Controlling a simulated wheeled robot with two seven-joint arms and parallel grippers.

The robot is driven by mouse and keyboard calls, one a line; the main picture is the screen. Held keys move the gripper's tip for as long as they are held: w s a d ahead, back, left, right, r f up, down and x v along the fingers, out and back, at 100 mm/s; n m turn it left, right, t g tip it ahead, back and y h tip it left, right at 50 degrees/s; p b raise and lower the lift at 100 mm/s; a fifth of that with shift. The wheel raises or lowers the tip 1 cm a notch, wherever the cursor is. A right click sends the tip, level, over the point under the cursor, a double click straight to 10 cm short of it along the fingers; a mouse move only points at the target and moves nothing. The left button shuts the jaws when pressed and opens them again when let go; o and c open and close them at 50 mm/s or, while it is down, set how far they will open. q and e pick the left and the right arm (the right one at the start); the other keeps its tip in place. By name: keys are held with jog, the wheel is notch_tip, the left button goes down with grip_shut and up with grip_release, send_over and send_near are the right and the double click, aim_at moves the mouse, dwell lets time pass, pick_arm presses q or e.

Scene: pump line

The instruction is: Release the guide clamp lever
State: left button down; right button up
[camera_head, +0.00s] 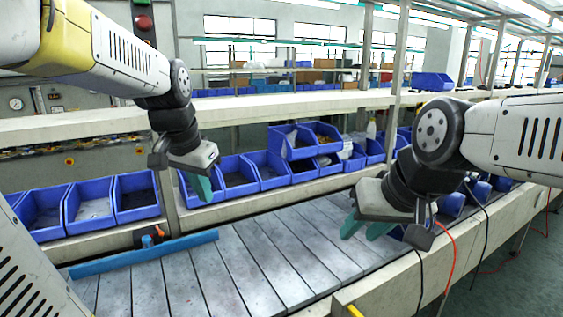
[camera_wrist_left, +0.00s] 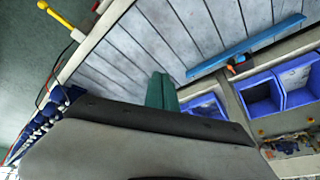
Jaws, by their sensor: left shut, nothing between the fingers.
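The guide clamp, with a small orange-red lever (camera_head: 159,231) and dark body, sits at the back edge of the slatted conveyor behind a long blue guide rail (camera_head: 145,254). In the left wrist view, the lever (camera_wrist_left: 237,60) and rail (camera_wrist_left: 250,46) show at upper right. My left gripper (camera_head: 203,190) is shut and empty, with teal fingers, raised to the right of the clamp and apart from it. Its fingers (camera_wrist_left: 160,90) also show in the left wrist view. My right gripper (camera_head: 367,230) is farther right over the conveyor, its two teal fingers apart with nothing visible between them.
Blue bins (camera_head: 90,209) line the shelf behind the conveyor. A grey post stands behind my left gripper. The slatted conveyor (camera_head: 260,262) is bare between the grippers. A yellow handle (camera_head: 354,311) is at the front edge. Blue pumps (camera_head: 453,204) and cables lie near my right arm.

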pick_arm(q)
jog(key=s+d+f+n+t+h, duration=0.15)
jog(key=s+n, duration=0.25)
jog(key=s, duration=0.7)
jog(key=n+g+y, duration=0.2)
jog(key=n+y, duration=0.2)
jog(key=y, duration=0.5)
send_near(159, 230)
jog(key=s+d, duration=0.2)
jog(key=d, duration=0.3)
jog(key=x, duration=0.9)
jog(key=shift+w+a+r, duration=0.1)
jog(key=shift+w+a, duration=0.05)
jog(key=shift+w, duration=0.1)
